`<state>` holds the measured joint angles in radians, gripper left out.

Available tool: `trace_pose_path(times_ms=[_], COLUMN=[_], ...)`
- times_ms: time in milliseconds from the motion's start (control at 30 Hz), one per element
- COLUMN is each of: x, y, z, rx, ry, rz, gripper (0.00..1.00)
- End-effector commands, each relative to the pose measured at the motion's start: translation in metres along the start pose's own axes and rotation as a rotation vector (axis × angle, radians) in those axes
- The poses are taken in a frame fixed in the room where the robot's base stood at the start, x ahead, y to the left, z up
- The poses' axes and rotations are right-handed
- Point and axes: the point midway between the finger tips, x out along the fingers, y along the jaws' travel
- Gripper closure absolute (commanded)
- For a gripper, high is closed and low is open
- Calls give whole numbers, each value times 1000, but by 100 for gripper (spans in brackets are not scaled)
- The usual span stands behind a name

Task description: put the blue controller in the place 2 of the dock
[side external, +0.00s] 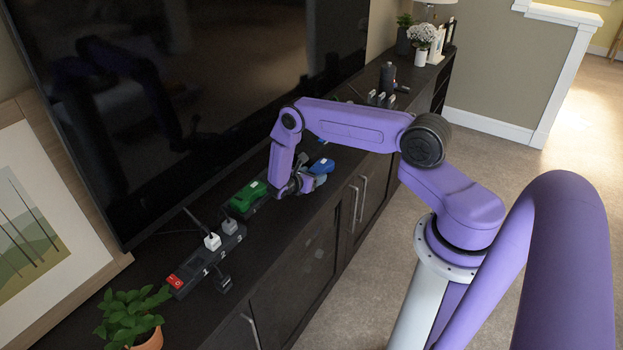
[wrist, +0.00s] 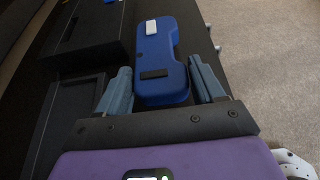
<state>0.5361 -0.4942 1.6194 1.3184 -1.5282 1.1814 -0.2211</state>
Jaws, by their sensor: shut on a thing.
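The blue controller (side external: 321,166) has a small white patch on top and is at my gripper (side external: 298,182) above the dark cabinet. In the wrist view the blue controller (wrist: 160,62) lies between the two fingers of my gripper (wrist: 162,88), which is shut on it. A long dark strip (side external: 206,268) with white numbers, 1 and 2 among them, lies on the cabinet to the left. I cannot tell for sure whether this strip is the dock. A green controller (side external: 247,195) sits near its far end, close to my gripper.
The strip has a red switch (side external: 175,281) and a white plug (side external: 212,241). A black television (side external: 200,100) stands behind, close to my arm. A potted plant (side external: 130,315) is at the near end. Dark bottle-like things (side external: 387,78) stand farther right.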

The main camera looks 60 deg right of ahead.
Motion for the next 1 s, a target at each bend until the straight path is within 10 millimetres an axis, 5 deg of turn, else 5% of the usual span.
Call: trace_pose_path(times_ms=[533,567,600,1000], x=[5,5,5,3], y=[1,0,0,0], z=[-13,-13,-12,-10], rx=[1,1,1,0], ry=[-1,0,0,0], rz=[1,1,1,1], gripper=[75,22,9,7])
